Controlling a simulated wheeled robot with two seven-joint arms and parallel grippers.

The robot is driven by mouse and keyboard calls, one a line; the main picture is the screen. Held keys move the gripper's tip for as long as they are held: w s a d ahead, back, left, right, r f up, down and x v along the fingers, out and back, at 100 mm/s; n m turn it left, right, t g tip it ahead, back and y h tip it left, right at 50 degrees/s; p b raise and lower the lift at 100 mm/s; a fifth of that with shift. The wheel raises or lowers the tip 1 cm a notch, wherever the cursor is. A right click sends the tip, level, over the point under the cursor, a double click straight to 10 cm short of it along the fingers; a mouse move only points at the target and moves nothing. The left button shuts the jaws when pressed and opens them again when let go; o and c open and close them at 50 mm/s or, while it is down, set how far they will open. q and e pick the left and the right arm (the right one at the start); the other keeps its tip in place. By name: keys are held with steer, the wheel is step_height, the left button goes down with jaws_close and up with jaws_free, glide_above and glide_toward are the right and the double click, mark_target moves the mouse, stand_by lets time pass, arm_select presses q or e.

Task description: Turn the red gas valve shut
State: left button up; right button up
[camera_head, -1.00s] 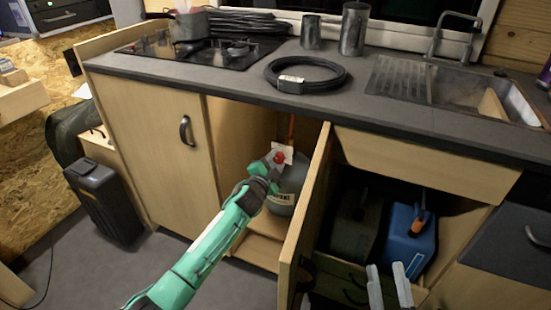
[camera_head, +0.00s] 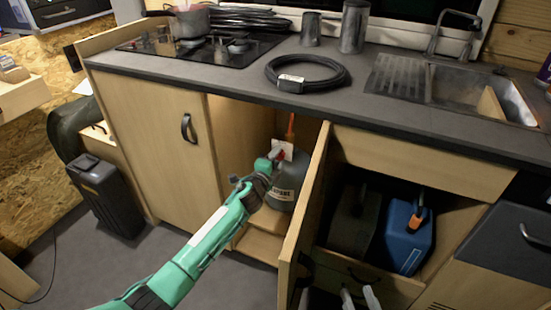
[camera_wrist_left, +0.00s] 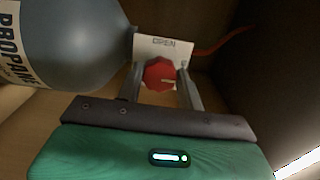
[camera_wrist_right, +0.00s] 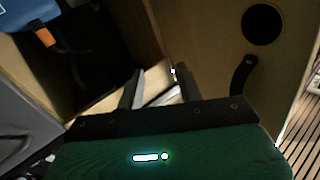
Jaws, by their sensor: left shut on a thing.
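The red gas valve (camera_wrist_left: 160,74) is a small faceted knob beside the neck of the grey propane bottle (camera_wrist_left: 85,45). The bottle stands inside the open cabinet and also shows in the head view (camera_head: 288,182). My left gripper (camera_wrist_left: 160,88) has one finger on each side of the knob and is shut on it. In the head view the left gripper (camera_head: 274,164) partly hides the valve. A white tag (camera_wrist_left: 160,46) behind the knob seems to read OPEN. My right gripper (camera_head: 358,297) is open and empty, low in front of the lower cabinet.
An open cabinet door (camera_head: 303,215) stands between my two grippers. Right of it, a blue canister (camera_head: 405,240) sits in an open compartment. The counter (camera_head: 230,82) overhangs the bottle. An orange hose (camera_head: 291,125) rises behind the valve. Open floor lies front left.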

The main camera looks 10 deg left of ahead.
stand_by(0.3)
arm_select(q)
steer(key=o, duration=1)
steer(key=s+a+p, duration=0.2)
steer(key=s, duration=1.1)
steer(key=shift+s+a, duration=0.3)
arm_select(e)
steer(key=s+f+g+h, duration=0.1)
steer(key=s+f+g, duration=0.2)
steer(key=f+g, duration=0.1)
steer(key=shift+d+f+g, duration=0.3)
steer(key=shift+f+g, duration=0.1)
steer(key=shift+f, duration=0.45)
